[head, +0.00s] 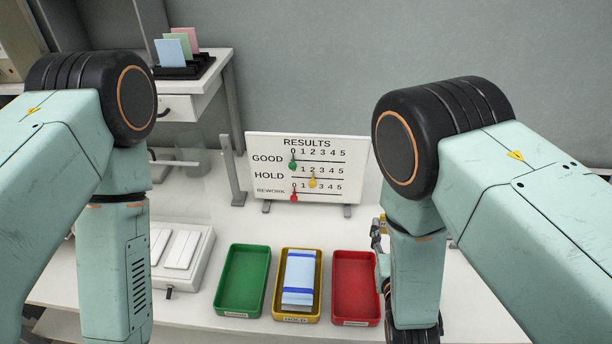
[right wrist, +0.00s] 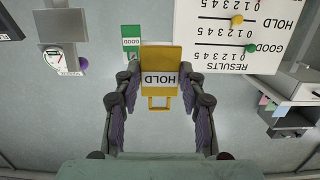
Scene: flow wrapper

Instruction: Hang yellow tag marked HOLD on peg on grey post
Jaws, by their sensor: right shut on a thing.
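In the right wrist view a yellow tag (right wrist: 160,60) marked HOLD sits between the fingers of my right gripper (right wrist: 158,79), which is shut on it. A yellow open loop (right wrist: 158,103) shows at the tag's edge nearer my palm. In the head view my right gripper (head: 381,240) is mostly hidden behind my right arm, right of the results board. A slim grey post (head: 232,172) stands left of the board in the head view; I cannot make out a peg on it. My left gripper is below the picture.
The white results board (head: 307,150) stands at the back. Green (head: 225,285), yellow (head: 285,318) and red (head: 356,290) trays lie in front; the yellow one holds blue-and-white packs (head: 299,278). The right wrist view shows a green GOOD tag (right wrist: 131,40) and a dial gauge (right wrist: 57,58).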

